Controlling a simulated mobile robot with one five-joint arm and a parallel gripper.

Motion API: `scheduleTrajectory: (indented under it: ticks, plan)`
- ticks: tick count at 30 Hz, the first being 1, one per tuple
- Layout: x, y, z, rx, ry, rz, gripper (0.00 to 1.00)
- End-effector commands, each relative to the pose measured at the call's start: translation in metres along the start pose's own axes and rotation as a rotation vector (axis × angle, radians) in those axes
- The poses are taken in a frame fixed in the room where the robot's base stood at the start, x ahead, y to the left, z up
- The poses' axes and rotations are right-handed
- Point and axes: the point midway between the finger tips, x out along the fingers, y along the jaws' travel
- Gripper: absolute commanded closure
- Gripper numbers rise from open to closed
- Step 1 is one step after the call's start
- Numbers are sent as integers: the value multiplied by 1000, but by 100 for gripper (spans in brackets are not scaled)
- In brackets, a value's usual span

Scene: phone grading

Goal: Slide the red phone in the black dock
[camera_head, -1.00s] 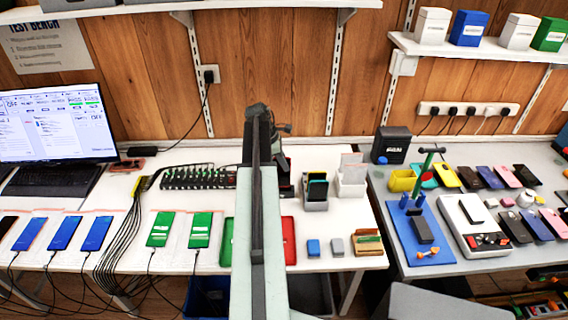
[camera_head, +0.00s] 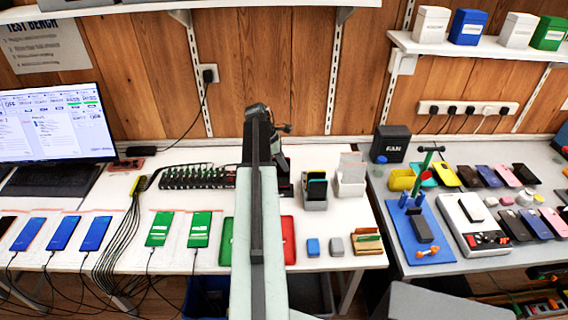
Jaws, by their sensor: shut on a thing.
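My gripper (camera_head: 279,164) is at the back of the white bench, at the far end of my pale arm, and is mostly hidden behind it. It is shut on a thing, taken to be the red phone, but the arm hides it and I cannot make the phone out. A low black block with a hint of red (camera_head: 285,190) shows just right of my arm under the gripper. It may be the black dock, but its slot is hidden. Whether phone and dock touch cannot be told.
Green phones (camera_head: 199,229) and blue phones (camera_head: 63,232) lie on the left of the bench. A red tray (camera_head: 289,240) sits partly behind my arm. Bare bench lies between rack and phones.

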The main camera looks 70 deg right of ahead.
Motion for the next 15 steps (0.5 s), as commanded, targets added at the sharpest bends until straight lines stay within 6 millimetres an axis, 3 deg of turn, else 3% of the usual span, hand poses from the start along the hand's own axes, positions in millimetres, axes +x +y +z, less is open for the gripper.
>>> scheduleTrajectory:
  ticks: [15]
  plan:
    - [11,0,-5,-1,0,0,100]
